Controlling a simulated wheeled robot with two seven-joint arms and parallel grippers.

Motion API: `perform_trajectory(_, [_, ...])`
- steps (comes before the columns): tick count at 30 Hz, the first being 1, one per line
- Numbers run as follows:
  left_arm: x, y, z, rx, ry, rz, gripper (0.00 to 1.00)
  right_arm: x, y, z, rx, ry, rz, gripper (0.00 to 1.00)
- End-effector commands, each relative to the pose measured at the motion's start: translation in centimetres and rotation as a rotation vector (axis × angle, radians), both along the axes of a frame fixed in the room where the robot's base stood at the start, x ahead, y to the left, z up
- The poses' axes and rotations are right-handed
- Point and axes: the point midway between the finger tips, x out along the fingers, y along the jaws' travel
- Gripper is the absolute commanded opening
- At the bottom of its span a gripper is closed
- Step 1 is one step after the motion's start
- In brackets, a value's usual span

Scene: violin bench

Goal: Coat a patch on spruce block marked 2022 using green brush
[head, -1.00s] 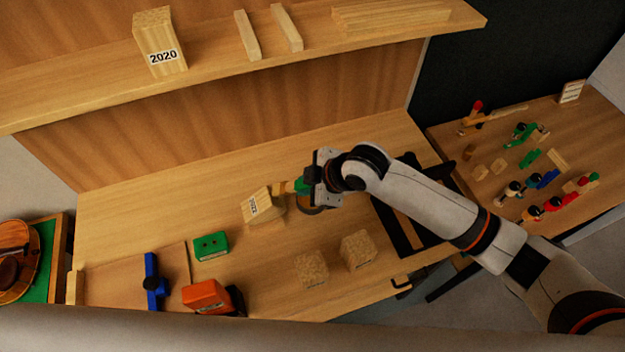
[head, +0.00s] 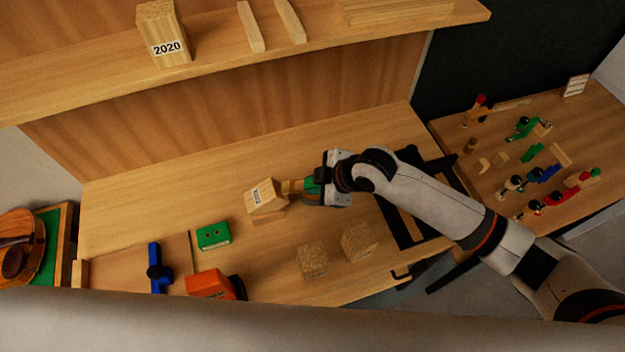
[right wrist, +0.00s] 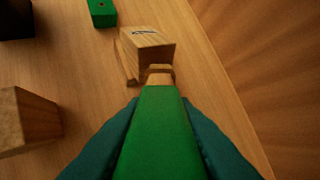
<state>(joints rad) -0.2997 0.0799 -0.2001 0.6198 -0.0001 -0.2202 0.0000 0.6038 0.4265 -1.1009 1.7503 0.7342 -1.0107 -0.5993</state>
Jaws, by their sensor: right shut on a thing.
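The spruce block marked 2022 (head: 264,196) sits tilted on the bench, its label facing the front left. In the right wrist view the block (right wrist: 146,50) is straight ahead. My right gripper (head: 318,188) is shut on the green brush (right wrist: 158,135), whose green handle lies between the fingers. The brush's pale tip end (right wrist: 159,76) points at the block and overlaps its near side in the wrist view; I cannot tell whether they touch. A coated patch cannot be made out. My left gripper is not in view.
Two rough blocks (head: 358,241) stand near the bench front. A green box (head: 213,236), an orange tool (head: 211,284) and a blue clamp (head: 156,268) are to the left. The block marked 2020 (head: 163,35) is on the shelf. The bench behind the 2022 block is clear.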

Motion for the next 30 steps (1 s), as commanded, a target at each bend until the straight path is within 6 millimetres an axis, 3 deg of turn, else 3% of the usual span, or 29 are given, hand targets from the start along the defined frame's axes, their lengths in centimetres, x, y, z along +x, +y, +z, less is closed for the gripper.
perform_trajectory(14, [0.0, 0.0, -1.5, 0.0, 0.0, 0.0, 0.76, 0.6, -1.7, -2.8, 0.0, 0.003, 0.001, 0.0])
perform_trajectory(25, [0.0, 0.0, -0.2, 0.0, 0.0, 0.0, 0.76, -0.3, -2.1, -2.5, 0.001, 0.0, 0.0, 0.0])
perform_trajectory(30, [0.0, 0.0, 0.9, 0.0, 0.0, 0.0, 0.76, -0.5, -1.5, -1.5, 0.002, 0.001, 0.001, 0.0])
